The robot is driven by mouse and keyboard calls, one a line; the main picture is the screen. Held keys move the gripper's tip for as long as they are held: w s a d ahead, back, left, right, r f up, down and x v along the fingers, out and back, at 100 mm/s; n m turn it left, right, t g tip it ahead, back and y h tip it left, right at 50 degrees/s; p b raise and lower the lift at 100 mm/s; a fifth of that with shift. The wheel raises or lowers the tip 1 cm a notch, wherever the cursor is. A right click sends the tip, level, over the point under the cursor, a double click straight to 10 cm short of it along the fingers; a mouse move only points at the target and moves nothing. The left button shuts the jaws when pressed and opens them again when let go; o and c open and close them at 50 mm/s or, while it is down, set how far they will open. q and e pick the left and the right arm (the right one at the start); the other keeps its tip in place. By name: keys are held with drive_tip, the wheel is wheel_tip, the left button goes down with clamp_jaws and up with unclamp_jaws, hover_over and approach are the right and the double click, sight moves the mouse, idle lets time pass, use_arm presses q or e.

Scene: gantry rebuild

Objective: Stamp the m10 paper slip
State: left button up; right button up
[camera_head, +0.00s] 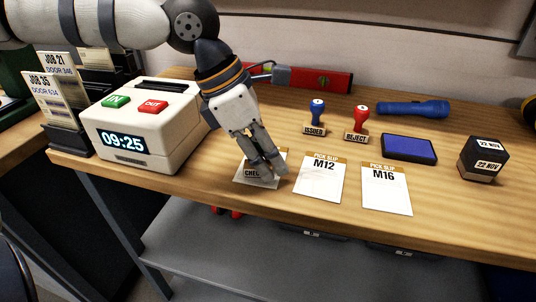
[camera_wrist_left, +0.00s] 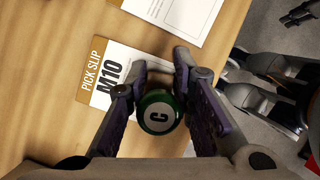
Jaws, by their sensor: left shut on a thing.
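The M10 slip (camera_wrist_left: 128,62) shows its "PICK SLIP M10" heading in the wrist view. In the head view the slip (camera_head: 262,184) lies left of the M12 slip, mostly covered by my left gripper (camera_head: 272,166). That gripper points down and is shut on the green knob of a stamp (camera_wrist_left: 158,112) with a "C" on top. The stamp's plate, reading "CHEC", shows just left of the fingers in the head view. The stamp is over the M10 slip; I cannot tell whether its face touches the paper. My right gripper is out of view.
The M12 slip (camera_head: 320,180) and M16 slip (camera_head: 386,190) lie to the right. Behind stand a blue ISSUED stamp (camera_head: 317,112), a red REJECT stamp (camera_head: 360,118) and a blue ink pad (camera_head: 409,149). A time clock (camera_head: 150,125) stands left; a date block (camera_head: 483,158) stands right.

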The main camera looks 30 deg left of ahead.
use_arm(q)
drive_tip(key=shift+r, duration=3.5)
